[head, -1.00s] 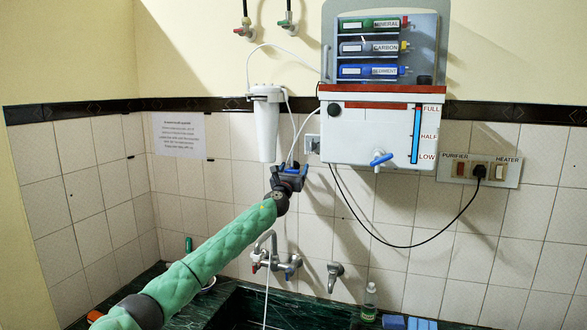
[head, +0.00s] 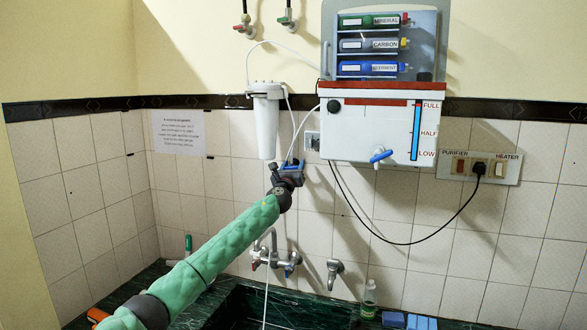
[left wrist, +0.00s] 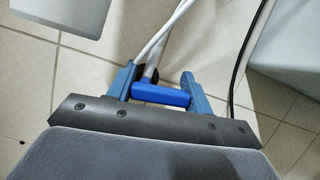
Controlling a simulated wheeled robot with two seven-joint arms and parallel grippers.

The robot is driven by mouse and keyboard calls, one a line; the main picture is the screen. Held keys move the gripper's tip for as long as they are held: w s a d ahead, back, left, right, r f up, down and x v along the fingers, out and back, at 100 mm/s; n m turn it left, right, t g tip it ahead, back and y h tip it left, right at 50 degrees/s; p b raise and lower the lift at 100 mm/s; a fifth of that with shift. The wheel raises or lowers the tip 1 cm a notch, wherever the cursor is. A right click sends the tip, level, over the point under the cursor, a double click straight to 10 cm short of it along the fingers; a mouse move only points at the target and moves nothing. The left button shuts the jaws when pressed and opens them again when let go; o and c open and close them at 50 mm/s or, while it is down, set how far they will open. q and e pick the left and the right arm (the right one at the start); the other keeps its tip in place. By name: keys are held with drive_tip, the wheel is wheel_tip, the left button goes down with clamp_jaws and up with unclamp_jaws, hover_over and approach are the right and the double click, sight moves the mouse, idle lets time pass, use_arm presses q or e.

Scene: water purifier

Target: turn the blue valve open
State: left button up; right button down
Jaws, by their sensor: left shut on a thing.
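The blue valve shows in the left wrist view as a bright blue lever handle (left wrist: 160,95) with white hoses running up behind it. My left gripper (left wrist: 158,74) has its two blue fingers on either side of this handle and is shut on it. In the head view my left gripper (head: 289,171) is at the wall, below and to the right of the white filter housing. It hides most of the valve there. My right gripper is in neither view.
The white purifier tank (head: 375,128) with a blue-handled tap (head: 381,156) hangs to the right of the gripper. The white filter housing (head: 266,122) hangs close on the left. A wall mixer tap (head: 275,258) is below, above the dark green sink counter (head: 250,283).

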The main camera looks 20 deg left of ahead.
use_arm(q)
drive_tip(key=n+y, duration=0.1)
drive_tip(key=n, duration=0.2)
drive_tip(key=n+g+y+b, duration=0.1)
drive_tip(key=n+y, duration=0.1)
drive_tip(key=n, duration=0.2)
drive_tip(key=a+n+g+y+b, duration=0.1)
drive_tip(key=n+y, duration=0.1)
drive_tip(key=n, duration=0.2)
drive_tip(key=shift+r, duration=0.3)
drive_tip(key=shift+a+n+g+y+b, duration=0.1)
drive_tip(key=shift+n+g+y+b, duration=0.25)
drive_tip(key=shift+n, duration=0.85)
drive_tip(key=n, duration=0.2)
drive_tip(key=n+g+b, duration=0.1)
drive_tip(key=n, duration=0.1)
drive_tip(key=n+g, duration=0.1)
drive_tip(key=shift+a+n+g+y, duration=0.25)
drive_tip(key=shift+a+n, duration=0.25)
drive_tip(key=shift+n, duration=0.6)
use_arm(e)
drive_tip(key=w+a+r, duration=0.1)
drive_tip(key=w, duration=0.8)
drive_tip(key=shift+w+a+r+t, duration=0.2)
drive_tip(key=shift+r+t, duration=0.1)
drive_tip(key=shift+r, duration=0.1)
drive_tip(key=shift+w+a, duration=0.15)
